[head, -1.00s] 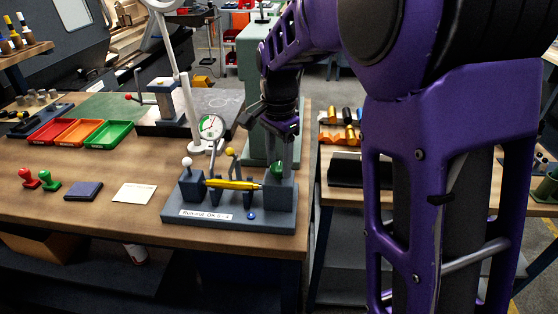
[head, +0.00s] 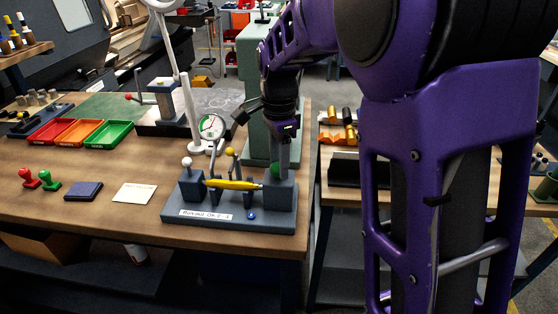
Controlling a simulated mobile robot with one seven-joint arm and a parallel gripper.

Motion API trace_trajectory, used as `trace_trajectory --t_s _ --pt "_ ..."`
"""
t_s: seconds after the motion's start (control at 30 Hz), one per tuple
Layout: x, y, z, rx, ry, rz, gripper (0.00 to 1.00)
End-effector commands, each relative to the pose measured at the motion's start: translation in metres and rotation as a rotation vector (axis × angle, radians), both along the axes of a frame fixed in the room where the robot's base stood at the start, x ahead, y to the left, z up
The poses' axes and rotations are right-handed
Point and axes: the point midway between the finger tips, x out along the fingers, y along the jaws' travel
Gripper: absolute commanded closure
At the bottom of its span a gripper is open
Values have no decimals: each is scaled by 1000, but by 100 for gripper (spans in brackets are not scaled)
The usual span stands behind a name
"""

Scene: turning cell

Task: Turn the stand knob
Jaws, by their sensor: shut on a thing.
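The grey-blue stand (head: 245,219) with a white label sits at the front right of the wooden bench. A yellow part (head: 233,184) lies across it, and a dial gauge (head: 211,127) with a white face rises behind. A green knob (head: 276,170) shows at the stand's right end. A white-ball lever (head: 187,162) and a yellow-ball lever (head: 230,152) stand to its left. My gripper (head: 281,161) points down over the green knob and is shut on it. The fingers and my gripper's body partly hide the knob.
Red and green stamps (head: 40,179), a dark blue pad (head: 83,191) and a white card (head: 135,193) lie left of the stand. A magnifier post (head: 190,115) stands behind it. A green column (head: 257,90) rises behind my gripper.

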Motion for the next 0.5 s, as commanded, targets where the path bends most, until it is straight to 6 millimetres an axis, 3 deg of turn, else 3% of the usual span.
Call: trace_trajectory --t_s 0.03,0.07,0.2,0.5 --pt "1 0 1 1 -4 0 100" --pt "1 0 1 1 -4 1 47" --pt "1 0 1 1 -3 1 21" --pt "0 0 1 0 -1 1 18"
